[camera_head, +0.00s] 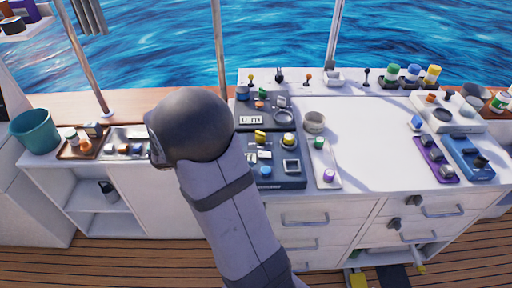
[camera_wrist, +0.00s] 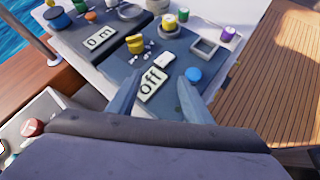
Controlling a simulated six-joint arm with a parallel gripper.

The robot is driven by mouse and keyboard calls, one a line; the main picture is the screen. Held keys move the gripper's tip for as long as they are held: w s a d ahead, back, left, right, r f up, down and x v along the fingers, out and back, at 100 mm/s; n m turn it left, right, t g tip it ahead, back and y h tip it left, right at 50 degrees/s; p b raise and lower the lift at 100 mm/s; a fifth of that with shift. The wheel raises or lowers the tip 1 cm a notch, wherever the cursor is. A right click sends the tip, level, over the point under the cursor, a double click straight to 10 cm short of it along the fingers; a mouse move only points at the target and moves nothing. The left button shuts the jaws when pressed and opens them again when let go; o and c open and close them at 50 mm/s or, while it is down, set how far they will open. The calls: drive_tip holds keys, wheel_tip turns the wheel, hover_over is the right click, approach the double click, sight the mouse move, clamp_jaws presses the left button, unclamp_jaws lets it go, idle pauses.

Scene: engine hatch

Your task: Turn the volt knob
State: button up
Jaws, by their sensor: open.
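No readable label says which knob is the volt knob. The dark blue panel (camera_head: 290,178) carries a yellow knob (camera_head: 260,136), a second yellow knob on a round base (camera_head: 288,139) and a blue knob (camera_head: 265,170). In the wrist view these are the yellow knob (camera_wrist: 135,44), the round-based yellow knob (camera_wrist: 168,21) and the blue knob (camera_wrist: 194,74). My gripper (camera_wrist: 158,82) is open and empty over the panel's near part. Its fingers frame a display reading "off" (camera_wrist: 152,84); the blue knob is just beyond the right finger. My arm hides the gripper in the head view.
A second display panel (camera_head: 252,119) stands behind. A pale strip with green and purple knobs (camera_head: 325,160) lies to the right. A tray (camera_head: 127,140) and teal bucket (camera_head: 35,132) are at left. The white counter right of the strip (camera_head: 370,140) is clear.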

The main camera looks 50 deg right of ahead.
sight(259, 136)
drive_tip(key=w+d+n, duration=0.1)
drive_tip(key=w+d+h+b, duration=0.1)
drive_tip(key=d, duration=0.1)
drive_tip(key=w+d+n+h+b, duration=0.1)
drive_tip(key=shift+w+d+f+n+t, duration=0.3)
drive_tip(key=shift+f+t, duration=0.1)
drive_tip(key=shift+w+d+r+h, duration=0.2)
drive_tip(key=shift+w+d+h, duration=0.1)
drive_tip(key=shift+d+h, duration=0.15)
drive_tip(key=shift+p+x, duration=0.65)
drive_tip(key=shift+x, duration=2.9)
drive_tip(key=c, duration=1)
